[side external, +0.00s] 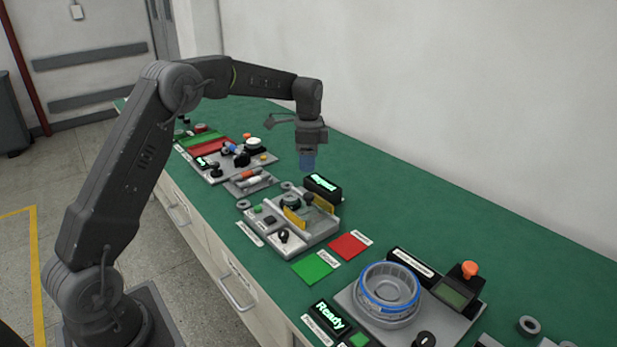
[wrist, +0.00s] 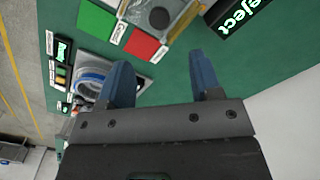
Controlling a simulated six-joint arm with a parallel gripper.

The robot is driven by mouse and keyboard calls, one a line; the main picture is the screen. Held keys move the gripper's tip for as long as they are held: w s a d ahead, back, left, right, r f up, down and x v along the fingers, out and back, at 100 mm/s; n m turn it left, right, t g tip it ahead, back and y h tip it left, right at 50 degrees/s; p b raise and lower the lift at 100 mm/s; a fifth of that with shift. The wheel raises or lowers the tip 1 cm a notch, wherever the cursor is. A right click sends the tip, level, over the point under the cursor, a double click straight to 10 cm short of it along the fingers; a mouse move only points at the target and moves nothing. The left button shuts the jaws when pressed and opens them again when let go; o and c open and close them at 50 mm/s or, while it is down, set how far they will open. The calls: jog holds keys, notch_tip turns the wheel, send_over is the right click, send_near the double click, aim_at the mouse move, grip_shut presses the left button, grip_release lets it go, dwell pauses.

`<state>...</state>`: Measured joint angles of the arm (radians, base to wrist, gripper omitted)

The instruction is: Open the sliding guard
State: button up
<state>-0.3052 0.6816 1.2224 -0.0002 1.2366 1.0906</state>
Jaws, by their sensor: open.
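The grey test station (side external: 282,235) stands mid-bench in the side view, with two upright yellow pieces (side external: 293,218) on it that look like parts of the sliding guard. A dark round part sits beside them. In the wrist view a grey panel with a yellow edge (wrist: 187,18) shows at the top, partly cut off by the frame. I cannot tell the guard's position. My gripper (side external: 307,163) hangs pointing down above the bench, behind and above the station. Its blue fingers (wrist: 160,60) are apart and empty, touching nothing.
A blue-ringed round housing (side external: 389,290) sits front right. Another fixture and a small-parts tray lie left. The bench's back strip is clear.

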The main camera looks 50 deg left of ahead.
jog(key=shift+r, duration=1.6)
jog(key=s+d+r+n+t, duration=0.2)
jog(key=s+d+r, duration=0.35)
jog(key=s, duration=0.25)
jog(key=s+d+r+n+t, duration=0.1)
jog(key=s+d+r+n, duration=0.2)
jog(key=s+d+r, duration=0.4)
jog(key=s+d+f+n+t, duration=0.1)
jog(key=s+d+f+n, duration=0.1)
jog(key=s, duration=0.6)
jog(key=s+d+f+n+t, duration=0.1)
jog(key=s+f, duration=0.3)
jog(key=s, duration=0.5)
jog(key=shift+d+f+n+t, duration=0.3)
jog(key=shift+d+n, duration=0.1)
jog(key=shift+n, duration=0.1)
